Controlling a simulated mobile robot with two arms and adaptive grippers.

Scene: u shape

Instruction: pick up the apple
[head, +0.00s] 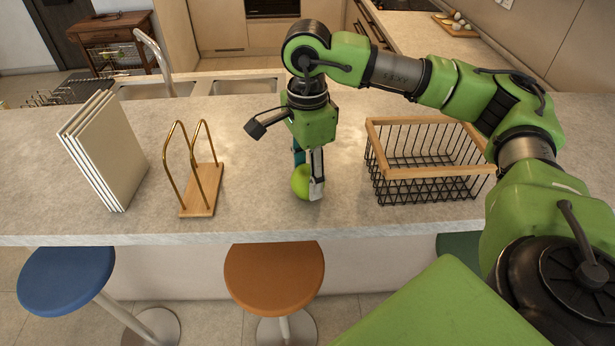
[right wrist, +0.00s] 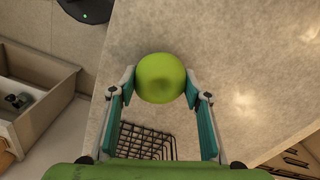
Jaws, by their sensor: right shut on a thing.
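The green apple (head: 301,181) is at the front edge of the grey stone counter in the head view. My right gripper (head: 309,188) points down over it, with its fingers around the apple's sides. In the right wrist view the apple (right wrist: 161,78) sits between the two fingertips of the right gripper (right wrist: 160,88), which are shut on it. I cannot tell whether the apple still touches the counter. My left gripper is in neither view.
Left of the apple stand a wooden holder with brass loops (head: 201,190) and several upright white boards (head: 105,150). A black wire basket with a wooden rim (head: 430,173) is to the right. A sink (head: 245,87) lies behind. Stools (head: 274,278) stand below the front edge.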

